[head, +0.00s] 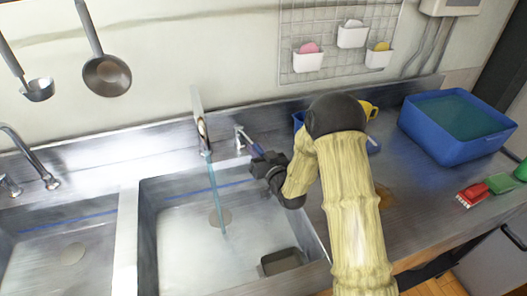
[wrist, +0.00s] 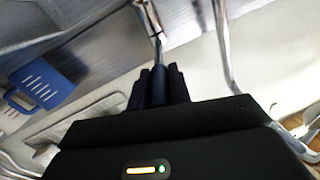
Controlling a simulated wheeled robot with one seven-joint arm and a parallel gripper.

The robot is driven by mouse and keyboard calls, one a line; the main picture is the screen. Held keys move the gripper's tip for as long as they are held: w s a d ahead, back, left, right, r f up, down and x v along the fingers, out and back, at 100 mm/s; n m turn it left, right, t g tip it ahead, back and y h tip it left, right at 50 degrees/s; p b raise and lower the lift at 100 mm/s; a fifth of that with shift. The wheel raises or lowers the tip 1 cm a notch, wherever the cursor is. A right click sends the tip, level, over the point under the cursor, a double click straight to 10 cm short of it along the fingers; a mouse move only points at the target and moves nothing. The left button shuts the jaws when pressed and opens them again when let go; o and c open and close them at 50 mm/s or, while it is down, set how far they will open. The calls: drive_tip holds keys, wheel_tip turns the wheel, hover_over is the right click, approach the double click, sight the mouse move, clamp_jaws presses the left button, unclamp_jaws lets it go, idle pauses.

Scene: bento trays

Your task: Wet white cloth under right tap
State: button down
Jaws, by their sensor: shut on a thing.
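The right tap (head: 201,130) stands behind the right basin, and a thin pale-blue stream of water (head: 214,190) falls from it into the basin. Its metal lever (head: 241,135) is to the right of the spout. My gripper (head: 259,160) is shut on the lever; in the wrist view the dark fingers (wrist: 158,88) close around the chrome lever (wrist: 149,20). A small white item, seemingly the white cloth (head: 353,23), sits in the middle wall basket (head: 352,38), far from my gripper.
The right basin (head: 180,235) holds a dark square item (head: 282,262) near its front right. Baskets with pink and yellow items hang on the wall grid. A blue tub (head: 430,140) of water and several brushes (head: 473,194) lie right on the counter.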

drive_tip(key=shift+r, duration=0.15)
drive_tip(key=c, duration=1.3)
unclamp_jaws()
drive_tip(key=shift+w, duration=0.1)
drive_tip(key=shift+s+d+f, duration=0.15)
drive_tip(key=shift+s+f, duration=0.05)
drive_tip(key=shift+s, duration=0.1)
drive_tip(key=p+v, duration=0.7)
drive_tip(key=v, duration=0.9)
drive_tip(key=shift+s+d, duration=0.2)
drive_tip(key=shift+s, duration=0.15)
